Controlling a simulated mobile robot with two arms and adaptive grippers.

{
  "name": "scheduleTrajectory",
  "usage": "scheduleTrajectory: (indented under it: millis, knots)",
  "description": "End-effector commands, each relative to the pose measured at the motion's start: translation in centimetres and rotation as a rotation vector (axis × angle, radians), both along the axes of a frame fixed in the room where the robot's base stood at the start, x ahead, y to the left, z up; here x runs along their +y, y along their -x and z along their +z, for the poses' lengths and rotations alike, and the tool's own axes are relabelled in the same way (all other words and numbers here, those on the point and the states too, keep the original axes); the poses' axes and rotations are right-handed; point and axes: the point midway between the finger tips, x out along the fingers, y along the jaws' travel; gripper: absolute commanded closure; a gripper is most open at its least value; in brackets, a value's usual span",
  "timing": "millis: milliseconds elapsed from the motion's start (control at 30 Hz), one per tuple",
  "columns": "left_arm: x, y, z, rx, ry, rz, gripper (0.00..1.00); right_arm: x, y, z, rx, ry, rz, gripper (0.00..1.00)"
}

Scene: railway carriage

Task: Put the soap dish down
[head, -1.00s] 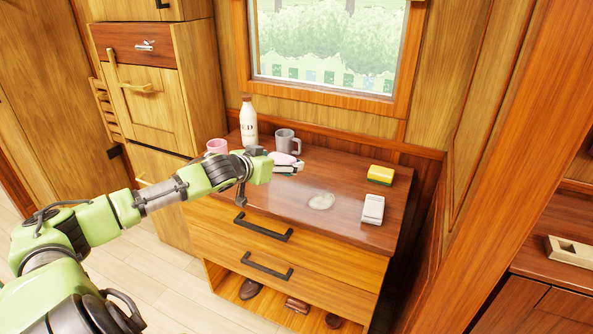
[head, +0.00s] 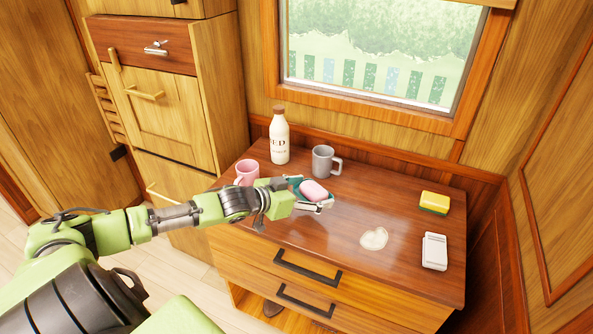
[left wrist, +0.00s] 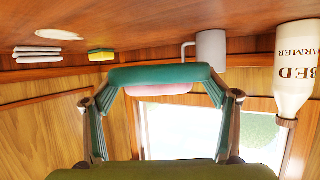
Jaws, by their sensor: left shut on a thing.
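The soap dish (head: 296,184) is teal and carries a pink bar of soap (head: 314,191). My left gripper (head: 311,200) is shut on the dish over the left part of the dresser top, just in front of the grey mug (head: 323,161). In the left wrist view, which is upside down, the dish (left wrist: 160,75) spans between the two fingertips, with the pink soap (left wrist: 160,88) partly hidden behind it. The dish looks about level. I cannot tell whether its underside touches the wood. My right gripper is not in view.
The dresser top (head: 340,228) is clear in the middle. A pink mug (head: 247,173) and a white bottle (head: 279,138) stand at the left and back. A pale round item (head: 374,239), a white box-like item (head: 434,251) and a yellow-green sponge (head: 434,203) lie to the right.

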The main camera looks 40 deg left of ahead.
Motion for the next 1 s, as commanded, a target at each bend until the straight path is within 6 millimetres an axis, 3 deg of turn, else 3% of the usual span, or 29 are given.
scheduleTrajectory:
  millis: [200, 433, 667, 1000]
  knots:
    - [-0.9, 0.2, -0.1, -0.006, 0.002, -0.02, 0.42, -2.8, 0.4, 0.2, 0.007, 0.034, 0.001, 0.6]
    - [-0.8, 0.2, -0.1, -0.005, 0.002, -0.018, 0.42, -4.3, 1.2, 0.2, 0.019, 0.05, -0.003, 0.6]
    - [-0.8, 0.2, 0.2, -0.005, 0.003, -0.018, 0.42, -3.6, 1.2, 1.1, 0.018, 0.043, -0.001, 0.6]
    - [-0.9, 0.2, -3.7, -0.005, 0.002, -0.018, 0.42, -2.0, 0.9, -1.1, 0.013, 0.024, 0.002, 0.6]
